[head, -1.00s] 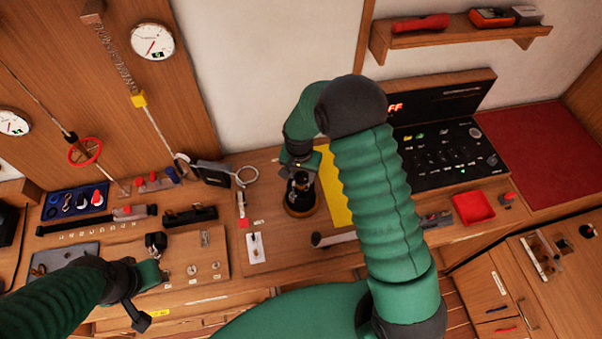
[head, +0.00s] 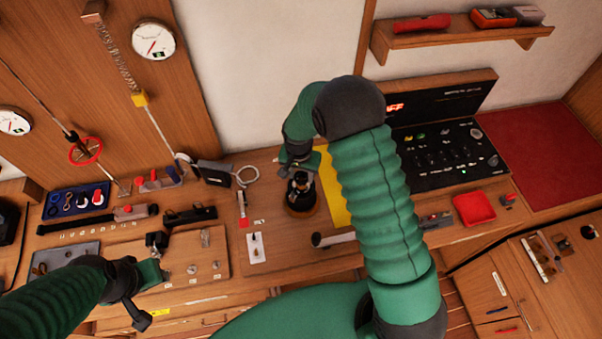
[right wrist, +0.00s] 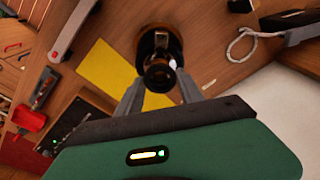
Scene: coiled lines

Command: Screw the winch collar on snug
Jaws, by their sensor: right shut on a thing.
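The winch (head: 301,204) stands upright on the wooden bench, a dark drum on a round amber-brown base. It also shows in the right wrist view (right wrist: 156,38). My right gripper (head: 299,172) is above it, pointing down. In the right wrist view its two grey fingers (right wrist: 160,88) stand on either side of the dark round collar (right wrist: 160,76) at the top of the winch, and are shut on it. Whether the collar sits flush cannot be made out. My left gripper (head: 147,290) hangs over the bench's front left, away from the winch; its jaw gap is unclear.
A yellow sheet (head: 331,188) lies right of the winch. A grey-ended bar (head: 333,239) lies in front of it. A white cord loop (head: 246,176) is behind to the left. A black control panel (head: 450,155) and a red tray (head: 474,208) are to the right.

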